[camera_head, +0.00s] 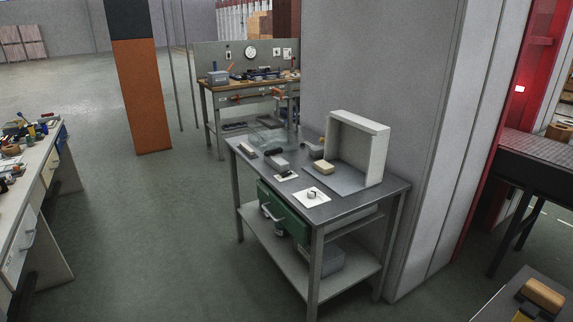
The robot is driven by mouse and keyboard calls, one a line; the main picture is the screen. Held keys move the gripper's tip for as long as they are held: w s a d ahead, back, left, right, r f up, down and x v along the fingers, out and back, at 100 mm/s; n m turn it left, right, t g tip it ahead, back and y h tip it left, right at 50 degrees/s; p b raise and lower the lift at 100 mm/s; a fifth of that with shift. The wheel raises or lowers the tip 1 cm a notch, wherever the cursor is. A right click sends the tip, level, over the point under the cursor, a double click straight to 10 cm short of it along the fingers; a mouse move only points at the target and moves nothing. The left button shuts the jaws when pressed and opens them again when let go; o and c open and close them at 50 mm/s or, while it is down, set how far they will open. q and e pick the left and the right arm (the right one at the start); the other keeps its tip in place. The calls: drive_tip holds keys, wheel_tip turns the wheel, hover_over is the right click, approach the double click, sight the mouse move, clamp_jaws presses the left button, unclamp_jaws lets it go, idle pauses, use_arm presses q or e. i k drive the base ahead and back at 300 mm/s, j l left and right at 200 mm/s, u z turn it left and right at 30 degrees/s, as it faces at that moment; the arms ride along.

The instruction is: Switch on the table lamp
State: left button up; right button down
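No table lamp can be made out for certain in the head view. A grey metal workbench (345,206) stands right of centre against a grey wall. A white square plate with a small round knob (311,196) lies on its front part; I cannot tell what it belongs to. A smaller white plate (286,176) lies behind it. A pale open-sided box (362,147) stands upright at the bench's right back. Neither of my grippers is in view.
The bench has a green drawer (283,214) and a lower shelf (334,270). A cluttered bench (35,180) stands at the left edge, another workbench (217,88) at the back. An orange-and-black pillar (142,95) stands left of centre. The floor (150,230) between is clear.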

sight(288, 173)
drive_tip(key=i+j, duration=0.3)
drive_tip(key=i, duration=0.2)
drive_tip(key=i+j+u, duration=0.1)
drive_tip(key=i+j, duration=0.2)
drive_tip(key=i, duration=0.25)
drive_tip(key=i+j+u, duration=0.1)
drive_tip(key=i+j, duration=0.15)
drive_tip(key=i, duration=0.25)
drive_tip(key=i+j, duration=0.2)
drive_tip(key=i, duration=0.35)
